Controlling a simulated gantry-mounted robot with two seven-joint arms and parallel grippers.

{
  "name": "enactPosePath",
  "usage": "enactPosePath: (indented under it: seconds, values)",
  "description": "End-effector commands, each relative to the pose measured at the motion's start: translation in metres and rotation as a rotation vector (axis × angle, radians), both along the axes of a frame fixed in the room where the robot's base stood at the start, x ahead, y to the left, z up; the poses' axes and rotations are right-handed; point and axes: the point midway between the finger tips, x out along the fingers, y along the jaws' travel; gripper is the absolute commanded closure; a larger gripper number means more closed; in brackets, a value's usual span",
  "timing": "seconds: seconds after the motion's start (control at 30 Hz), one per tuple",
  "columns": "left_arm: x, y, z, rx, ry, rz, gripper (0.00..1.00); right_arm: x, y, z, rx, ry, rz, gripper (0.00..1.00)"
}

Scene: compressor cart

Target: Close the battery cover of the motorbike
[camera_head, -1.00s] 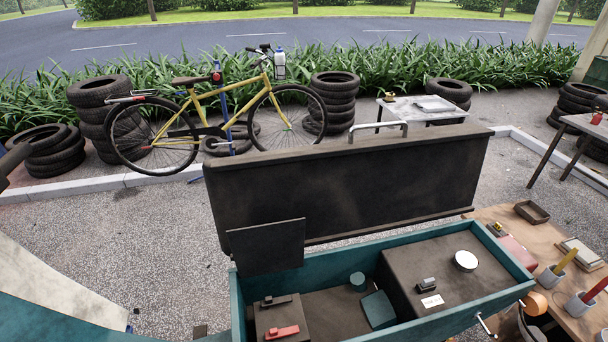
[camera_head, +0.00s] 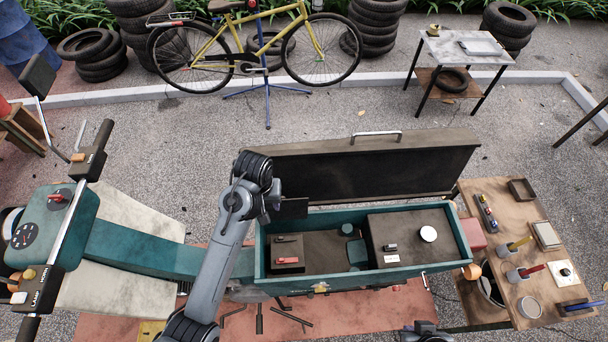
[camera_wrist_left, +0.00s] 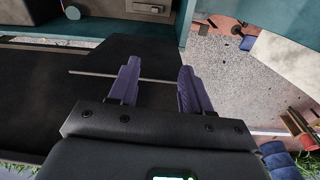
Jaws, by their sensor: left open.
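The motorbike has a long teal box (camera_head: 262,262) with its large dark lid (camera_head: 370,172) standing open behind it. The battery cover, a small dark flap (camera_head: 294,208), stands raised at the box's back left. Below it is the battery block (camera_head: 286,256) with a red and a black terminal. My left gripper (camera_head: 272,208) is at the flap's left side, partly hidden by its own wrist. In the left wrist view its purple fingers (camera_wrist_left: 158,78) are open, with the dark flap (camera_wrist_left: 148,55) just beyond them; contact is unclear. Part of my right arm shows at the bottom edge.
A wooden workbench (camera_head: 515,215) with tools and cups stands on the right. The handlebars and gauges (camera_head: 40,235) are on the left.

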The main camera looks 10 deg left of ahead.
Motion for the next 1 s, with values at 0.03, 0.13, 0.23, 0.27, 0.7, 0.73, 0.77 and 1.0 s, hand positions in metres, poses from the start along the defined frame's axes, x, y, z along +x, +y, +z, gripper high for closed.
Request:
enactPosePath:
  seconds: [0.03,0.13,0.23,0.27,0.7,0.73,0.77,1.0]
  values:
    - [0.005,-0.001,0.025,-0.001,0.003,0.005,0.52,0.0,0.0,0.021,0.0,0.0,0.0,1.0]
    - [0.026,-0.008,0.027,-0.003,0.026,0.032,0.52,0.0,0.0,0.008,0.001,-0.005,-0.001,1.0]
    - [0.041,-0.014,0.041,-0.004,0.044,0.053,0.52,0.0,0.0,0.004,0.0,0.004,-0.001,1.0]
    - [0.045,-0.015,0.045,-0.003,0.05,0.058,0.52,0.0,0.0,0.003,-0.001,0.006,0.0,1.0]
    - [0.057,-0.02,0.024,0.001,0.072,0.079,0.52,0.0,0.0,-0.02,0.0,0.001,0.0,1.0]
    - [0.057,-0.02,0.026,0.001,0.075,0.079,0.52,0.0,0.0,-0.011,-0.001,0.004,0.0,1.0]
    - [0.057,-0.02,0.022,0.001,0.075,0.079,0.52,0.0,0.0,-0.009,-0.001,0.007,0.0,1.0]
    - [0.057,-0.02,-0.016,0.001,0.074,0.079,0.52,0.0,0.0,0.004,0.0,-0.001,0.0,1.0]
